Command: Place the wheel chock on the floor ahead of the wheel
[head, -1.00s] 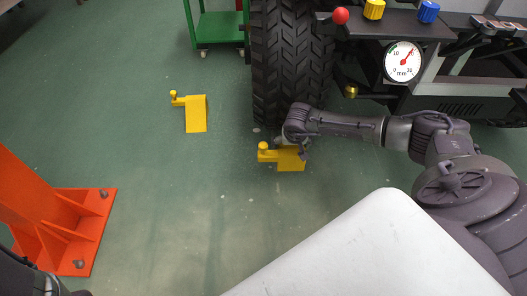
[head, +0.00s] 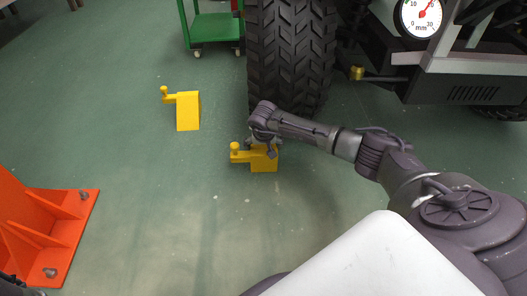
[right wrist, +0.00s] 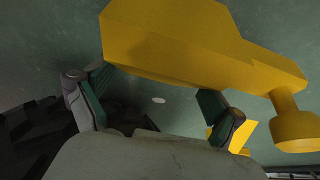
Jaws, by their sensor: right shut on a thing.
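A yellow wheel chock (head: 263,163) with a side handle and round knob is held by my right gripper (head: 264,143), near the foot of the big black tyre (head: 288,55), on the side nearer me. In the right wrist view the chock (right wrist: 180,40) fills the top, between and beyond the fingers (right wrist: 155,105). Whether its underside touches the floor I cannot tell. A second yellow chock (head: 188,110) stands on the floor to the left of the tyre; a yellow piece behind the right finger (right wrist: 243,135) may be it. My left gripper does not show.
An orange bracket (head: 45,230) stands on the floor at the lower left. A green cart (head: 210,30) is at the back, left of the tyre. The vehicle's body (head: 450,85) with a gauge (head: 420,15) is at the right. Green floor (head: 150,190) is clear between bracket and chocks.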

